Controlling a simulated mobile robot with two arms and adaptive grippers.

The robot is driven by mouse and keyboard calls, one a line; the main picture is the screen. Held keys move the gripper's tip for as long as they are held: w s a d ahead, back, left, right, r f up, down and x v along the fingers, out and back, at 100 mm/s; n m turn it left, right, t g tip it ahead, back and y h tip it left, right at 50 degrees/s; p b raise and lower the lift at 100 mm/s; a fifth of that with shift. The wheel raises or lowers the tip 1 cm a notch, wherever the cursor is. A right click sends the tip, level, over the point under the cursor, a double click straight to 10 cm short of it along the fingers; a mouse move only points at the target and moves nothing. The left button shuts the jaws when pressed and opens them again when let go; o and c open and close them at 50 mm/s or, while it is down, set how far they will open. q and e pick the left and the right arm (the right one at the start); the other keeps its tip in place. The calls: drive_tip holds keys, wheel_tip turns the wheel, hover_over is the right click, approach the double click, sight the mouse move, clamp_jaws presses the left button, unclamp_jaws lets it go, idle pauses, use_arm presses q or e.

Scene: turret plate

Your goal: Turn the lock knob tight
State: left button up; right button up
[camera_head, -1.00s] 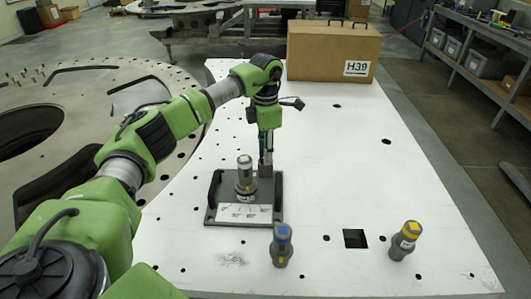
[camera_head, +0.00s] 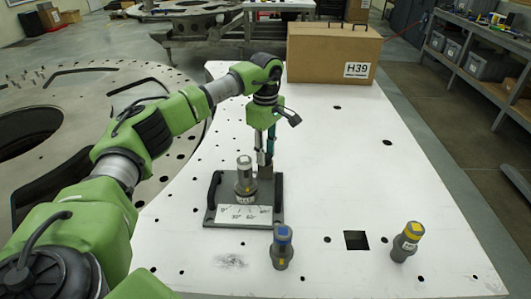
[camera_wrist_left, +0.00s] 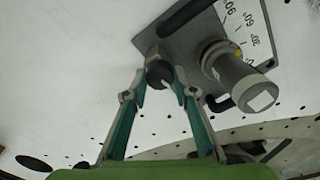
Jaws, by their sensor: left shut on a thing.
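The lock knob (camera_wrist_left: 158,74) is a short dark cylinder on a grey metal block at the edge of the fixture's grey base plate (camera_wrist_left: 185,40). My left gripper (camera_wrist_left: 163,76) has its teal fingers closed around the knob, one on each side. In the head view my left gripper (camera_head: 264,158) points down at the grey block (camera_head: 265,172) at the back right of the fixture; the knob itself is hidden there by the fingers. A grey upright cylinder (camera_head: 244,178) stands on the fixture, behind a white angle scale (camera_head: 244,213). My right gripper is not in view.
A blue-topped tool (camera_head: 282,248) and a yellow-topped tool (camera_head: 406,241) stand on the white plate (camera_head: 340,150), near a square hole (camera_head: 356,240). A brown case (camera_head: 333,53) marked H39 stands at the back. The right side of the plate is mostly clear.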

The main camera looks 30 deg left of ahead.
use_arm(q)
drive_tip(key=shift+m, duration=1.2)
drive_tip(key=o, duration=1.1)
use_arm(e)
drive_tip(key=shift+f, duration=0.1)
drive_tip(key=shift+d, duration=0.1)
use_arm(q)
drive_tip(key=shift+r, duration=0.1)
wheel_tip(320, 180, up, 12)
drive_tip(key=shift+f, duration=0.1)
